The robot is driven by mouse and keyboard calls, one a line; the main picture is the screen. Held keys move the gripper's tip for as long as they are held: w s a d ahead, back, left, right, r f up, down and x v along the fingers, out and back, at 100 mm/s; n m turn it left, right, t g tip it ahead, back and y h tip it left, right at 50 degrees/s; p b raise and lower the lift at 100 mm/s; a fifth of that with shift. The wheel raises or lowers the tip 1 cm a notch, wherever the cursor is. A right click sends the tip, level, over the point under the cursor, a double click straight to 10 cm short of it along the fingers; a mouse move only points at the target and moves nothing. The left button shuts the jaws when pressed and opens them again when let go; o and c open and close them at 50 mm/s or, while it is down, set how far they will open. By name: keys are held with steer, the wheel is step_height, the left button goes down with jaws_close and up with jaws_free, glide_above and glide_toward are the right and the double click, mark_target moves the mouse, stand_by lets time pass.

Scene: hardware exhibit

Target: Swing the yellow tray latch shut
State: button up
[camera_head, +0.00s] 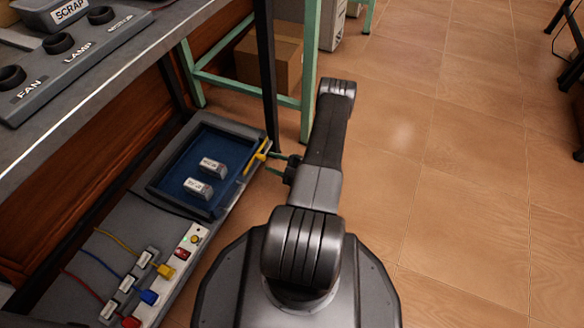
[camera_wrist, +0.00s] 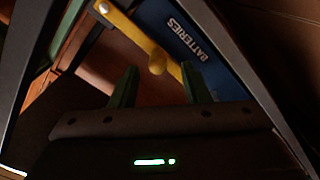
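The yellow tray latch (camera_head: 257,156) is a thin bar at the right side of the blue battery tray (camera_head: 166,190). In the wrist view the latch (camera_wrist: 132,31) runs diagonally across the front of the tray (camera_wrist: 222,72), which is lettered BATTERIES. A rounded yellow knob (camera_wrist: 157,62) sticks out from the bar. My gripper (camera_head: 270,163) is open beside the latch, at its right. In the wrist view its green fingers (camera_wrist: 160,76) are spread, with the knob lying in line with the gap between them. Whether a finger touches the latch I cannot tell.
Two white battery blocks (camera_head: 204,178) lie in the tray. A power strip (camera_head: 178,264) with coloured plugs stands on the low shelf, nearer me. A green table leg (camera_head: 309,85) and a cardboard box (camera_head: 270,62) stand behind. The tiled floor (camera_head: 460,190) at the right is clear.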

mark_target(261, 158)
steer(key=p+v, duration=0.1)
steer(key=v, duration=0.7)
steer(key=shift+p, duration=0.35)
steer(key=shift+s+d, duration=0.1)
steer(key=b+x, duration=0.3)
steer(key=x, duration=1)
steer(key=shift+a+r+b, duration=0.1)
steer(key=shift+a+b, duration=0.25)
